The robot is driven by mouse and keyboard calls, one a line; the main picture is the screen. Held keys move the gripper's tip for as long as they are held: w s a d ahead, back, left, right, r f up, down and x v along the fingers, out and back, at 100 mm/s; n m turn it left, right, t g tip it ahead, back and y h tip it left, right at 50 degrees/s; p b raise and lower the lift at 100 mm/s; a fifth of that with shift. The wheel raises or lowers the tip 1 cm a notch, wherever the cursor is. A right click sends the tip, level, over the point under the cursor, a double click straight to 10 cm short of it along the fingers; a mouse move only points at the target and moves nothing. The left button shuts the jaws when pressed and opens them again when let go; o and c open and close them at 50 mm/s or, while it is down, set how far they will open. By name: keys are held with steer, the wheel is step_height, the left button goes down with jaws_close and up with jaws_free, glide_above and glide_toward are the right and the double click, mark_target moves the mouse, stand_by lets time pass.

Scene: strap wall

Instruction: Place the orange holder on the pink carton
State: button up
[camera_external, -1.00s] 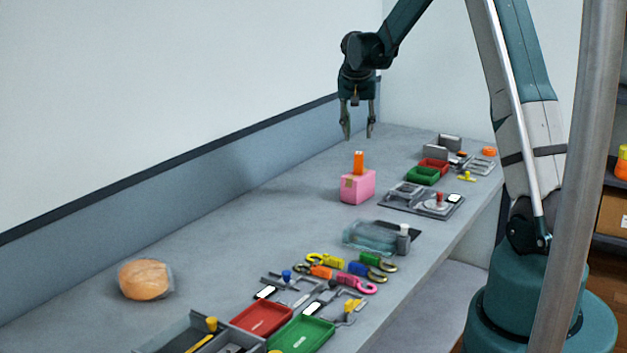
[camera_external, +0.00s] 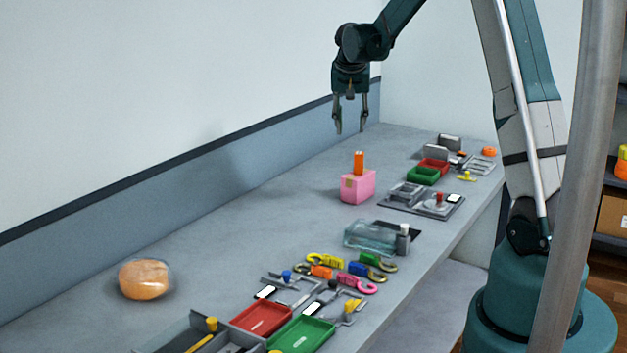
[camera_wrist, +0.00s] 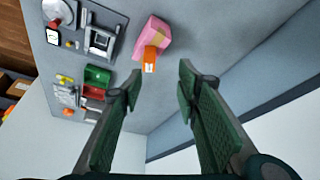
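The pink carton (camera_external: 357,188) stands on the grey bench, right of the middle in the external view. The small upright orange holder (camera_external: 359,163) stands on top of the carton. In the wrist view the pink carton (camera_wrist: 157,30) is at the top, with the orange holder (camera_wrist: 149,59) at its near end. My gripper (camera_external: 350,130) is above and behind the carton, its fingers pointing down.
A grey fixture (camera_external: 420,201) and green (camera_external: 423,176) and red trays lie right of the carton. A clear case (camera_external: 371,236), coloured hooks and trays fill the front. A round orange-tan bundle (camera_external: 145,280) lies at left. The bench left of the carton is clear.

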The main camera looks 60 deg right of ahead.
steer(key=s+a+r+n+t, duration=0.15)
steer(key=a+r, duration=0.35)
steer(key=a, duration=0.6)
steer(key=s+a+r+n+y, duration=0.1)
steer(key=s+a+r+n, duration=0.3)
steer(key=a, duration=0.7)
steer(key=s+a+r+n+t, duration=0.1)
steer(key=s+a+r, duration=0.1)
steer(key=a+r, duration=0.6)
steer(key=s+a+f+n+t+y, duration=0.1)
steer(key=s+a+n, duration=0.2)
steer(key=s+a, duration=0.7)
steer(key=s+a+f+n+t+y, duration=0.1)
steer(key=s+a+f+n+y, duration=0.1)
steer(key=s+a, duration=0.9)
steer(key=a+n, duration=0.1)
steer(key=a, duration=0.5)
steer(key=shift+s+f+t, duration=0.2)
steer(key=shift+f+t, duration=0.1)
steer(key=shift+t, duration=0.05)
steer(key=shift+a, duration=0.1)
step_height(320, 180, down, 11)
steer(key=b, duration=1)
steer(key=shift+r+b, duration=0.2)
steer(key=shift+b, duration=0.1)
